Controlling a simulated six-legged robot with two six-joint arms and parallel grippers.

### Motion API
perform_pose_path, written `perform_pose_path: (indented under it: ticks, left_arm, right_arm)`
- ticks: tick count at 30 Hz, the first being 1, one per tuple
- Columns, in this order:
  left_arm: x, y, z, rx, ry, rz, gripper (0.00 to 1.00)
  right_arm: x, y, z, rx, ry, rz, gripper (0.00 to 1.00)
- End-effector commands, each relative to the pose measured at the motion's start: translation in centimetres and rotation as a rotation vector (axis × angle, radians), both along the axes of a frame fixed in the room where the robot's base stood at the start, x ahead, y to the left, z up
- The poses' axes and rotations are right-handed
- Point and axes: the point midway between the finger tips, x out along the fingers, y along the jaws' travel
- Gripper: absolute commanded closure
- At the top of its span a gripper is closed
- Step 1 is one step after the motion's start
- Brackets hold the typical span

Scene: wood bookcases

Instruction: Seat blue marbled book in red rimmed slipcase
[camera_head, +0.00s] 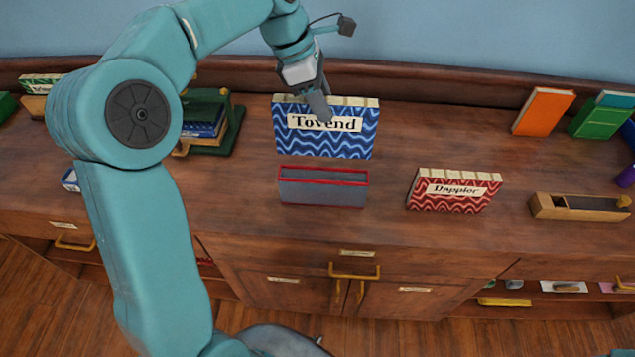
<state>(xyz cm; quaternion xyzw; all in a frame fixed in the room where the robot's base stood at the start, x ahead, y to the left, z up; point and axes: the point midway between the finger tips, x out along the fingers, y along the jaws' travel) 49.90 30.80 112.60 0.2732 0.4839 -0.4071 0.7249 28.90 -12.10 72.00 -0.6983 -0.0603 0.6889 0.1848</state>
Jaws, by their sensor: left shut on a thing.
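The blue marbled book (345,144), labelled "Tovend", is upright behind the slipcase, its wavy cover facing me. My left gripper (320,104) reaches down from above and is shut on the book near its top edge, left of the middle. One finger lies over the front cover and partly covers the label. The red rimmed slipcase (322,190) is a grey box with its open top facing up, on the wooden top in front of the book. The book looks apart from the slipcase; whether its bottom edge touches the wood I cannot tell. My right gripper is not in view.
A red marbled book (455,190) labelled "Dappler" stands right of the slipcase. Orange (543,111) and green (602,116) books stand at the back right. A dark green holder (228,125) with books is left. Wood around the slipcase is clear.

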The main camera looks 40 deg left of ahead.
Motion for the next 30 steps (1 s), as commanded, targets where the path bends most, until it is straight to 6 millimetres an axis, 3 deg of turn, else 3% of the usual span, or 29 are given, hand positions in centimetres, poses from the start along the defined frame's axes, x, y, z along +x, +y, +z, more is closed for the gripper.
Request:
perform_pose_path:
  ticks: [3,12,25,30]
  left_arm:
    - [-0.1,0.0,-3.7,-0.001,0.005,0.001,1.00]
    - [-0.1,0.1,-11.4,-0.002,0.003,0.003,1.00]
    - [-0.3,0.3,-17.0,-0.001,0.003,0.005,1.00]
    - [-0.2,0.3,-17.9,0.000,0.000,0.005,1.00]
  right_arm:
    - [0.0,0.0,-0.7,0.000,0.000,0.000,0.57]
    - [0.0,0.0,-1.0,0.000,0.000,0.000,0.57]
    - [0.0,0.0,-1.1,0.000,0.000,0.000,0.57]
    - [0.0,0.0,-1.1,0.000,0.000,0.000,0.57]
